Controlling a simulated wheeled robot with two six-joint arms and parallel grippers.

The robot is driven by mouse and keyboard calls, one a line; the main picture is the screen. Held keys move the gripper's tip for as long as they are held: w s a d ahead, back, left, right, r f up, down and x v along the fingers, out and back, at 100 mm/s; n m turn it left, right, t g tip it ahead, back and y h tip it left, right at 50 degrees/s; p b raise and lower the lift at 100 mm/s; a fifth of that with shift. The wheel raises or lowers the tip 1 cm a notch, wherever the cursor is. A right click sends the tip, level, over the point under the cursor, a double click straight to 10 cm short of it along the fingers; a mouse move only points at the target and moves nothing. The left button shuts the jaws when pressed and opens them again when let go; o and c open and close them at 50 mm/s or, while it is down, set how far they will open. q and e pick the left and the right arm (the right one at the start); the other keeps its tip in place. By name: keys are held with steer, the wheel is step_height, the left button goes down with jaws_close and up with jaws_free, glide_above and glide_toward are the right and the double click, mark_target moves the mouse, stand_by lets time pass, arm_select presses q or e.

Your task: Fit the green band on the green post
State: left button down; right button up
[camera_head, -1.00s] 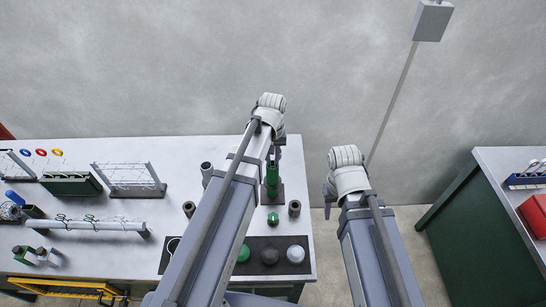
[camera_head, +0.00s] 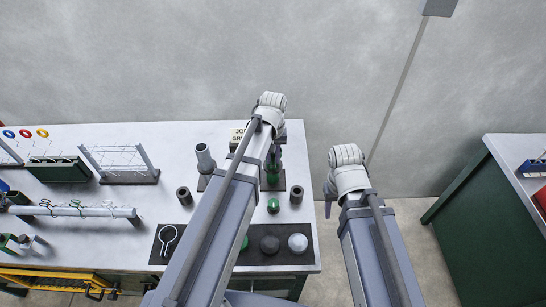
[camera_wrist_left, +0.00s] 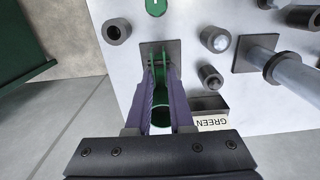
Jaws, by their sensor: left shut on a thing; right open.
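The green post (camera_head: 272,180) stands upright on a small dark plate on the table. It also shows in the left wrist view (camera_wrist_left: 160,114), between my purple fingers. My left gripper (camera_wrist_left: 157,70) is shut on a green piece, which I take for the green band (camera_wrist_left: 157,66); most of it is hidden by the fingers. The fingers lie along both sides of the post. I cannot tell whether the band encircles the post. In the head view my left gripper (camera_head: 274,155) is at the post. My right gripper (camera_head: 328,208) is open, right of the table.
A green-topped piece (camera_head: 273,204) and dark hollow cylinders (camera_head: 296,194) stand near the post. A grey post (camera_head: 204,157) and a GREEN sign (camera_head: 238,134) are to its left. A dark mat (camera_head: 198,251) with domed pieces lies in front. A second bench (camera_head: 500,150) stands right.

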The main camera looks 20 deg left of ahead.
arm_select(q)
step_height(320, 180, down, 5)
steer(key=b, duration=0.4)
steer(key=shift+f, duration=0.1)
steer(key=c, duration=0.7)
jaws_free()
step_height(320, 180, up, 8)
steer(key=p, duration=0.7)
steer(key=shift+p, duration=0.3)
steer(key=shift+f, duration=0.1)
